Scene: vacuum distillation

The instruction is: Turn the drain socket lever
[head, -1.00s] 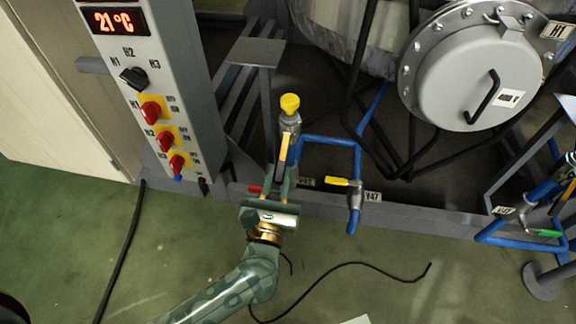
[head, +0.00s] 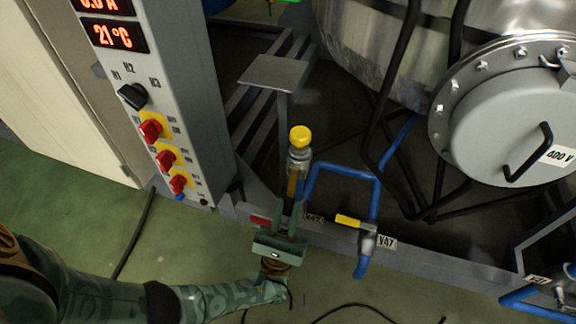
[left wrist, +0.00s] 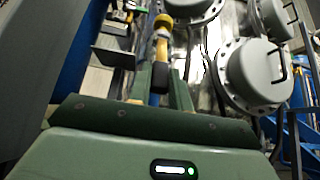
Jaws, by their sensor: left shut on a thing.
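The drain socket (head: 299,155) is an upright grey metal fitting with a yellow cap (head: 300,137) on top. Its narrow lever (head: 292,184) shows yellow-brown on the fitting's near side. My left gripper (head: 290,206) is just below the fitting, fingers pointing up, shut on the lever's lower part. In the left wrist view, a dark piece (left wrist: 160,78) shows between my fingers, below the yellow cap (left wrist: 164,22). The fingers hide part of the lever, so its exact angle is hard to tell. My right gripper is not in view.
A blue pipe (head: 343,171) runs right of the socket to a valve with a yellow lever (head: 348,220) and V47 label. A control panel (head: 195,75) with red knobs stands left. A large metal vessel (head: 505,120) is at right.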

